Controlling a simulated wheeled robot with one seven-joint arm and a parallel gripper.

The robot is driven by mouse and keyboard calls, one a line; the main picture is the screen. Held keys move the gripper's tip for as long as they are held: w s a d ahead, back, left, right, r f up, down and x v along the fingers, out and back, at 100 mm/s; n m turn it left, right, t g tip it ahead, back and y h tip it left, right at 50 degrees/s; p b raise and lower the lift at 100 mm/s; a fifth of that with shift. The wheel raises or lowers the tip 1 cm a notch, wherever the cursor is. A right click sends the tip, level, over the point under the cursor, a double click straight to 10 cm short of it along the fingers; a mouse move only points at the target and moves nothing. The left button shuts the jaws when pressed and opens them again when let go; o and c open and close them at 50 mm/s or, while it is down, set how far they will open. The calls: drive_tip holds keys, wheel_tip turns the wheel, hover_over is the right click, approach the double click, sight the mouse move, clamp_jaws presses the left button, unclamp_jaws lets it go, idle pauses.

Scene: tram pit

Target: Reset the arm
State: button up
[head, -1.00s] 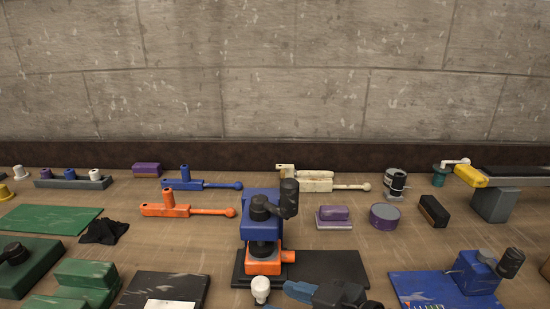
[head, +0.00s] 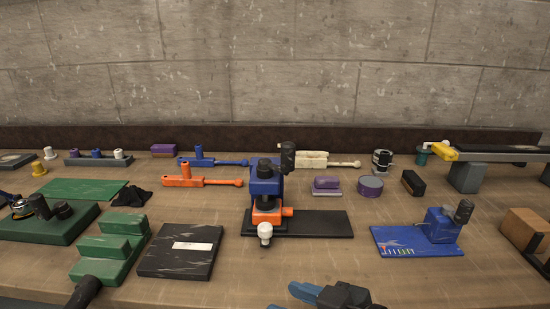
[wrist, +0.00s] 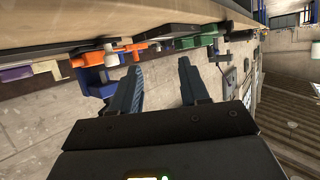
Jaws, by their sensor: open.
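My gripper (head: 308,291) shows at the bottom edge of the head view, with blue fingers and a dark body, in front of the bench. In the wrist view (wrist: 160,64) its two fingers stand well apart with nothing between them. The wrist view is turned, with the bench along the top and the wall behind the fingers. The gripper is apart from the blue and orange press-like device (head: 266,186) on a black base, which is further back.
The wooden bench (head: 215,275) carries a black plate (head: 180,262), a green stepped block (head: 112,248), a blue board with a clamp (head: 395,243) and a brown block (head: 525,232). Orange (head: 205,182) and blue handled tools lie further back. Bare bench surrounds the gripper.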

drive_tip(key=s+d+f+m+t+h, duration=0.4)
drive_tip(key=s+d+f+m+h, duration=0.4)
drive_tip(key=s+d, duration=0.45)
drive_tip(key=s+d+r+m+t+h, duration=0.1)
drive_tip(key=s+d+r, duration=0.2)
drive_tip(key=s, duration=0.7)
drive_tip(key=s+d+r+m+t+h, duration=0.1)
drive_tip(key=s+d+r, duration=0.2)
drive_tip(key=s, duration=0.7)
drive_tip(key=shift+r+h, duration=0.3)
drive_tip(key=shift+r, duration=0.05)
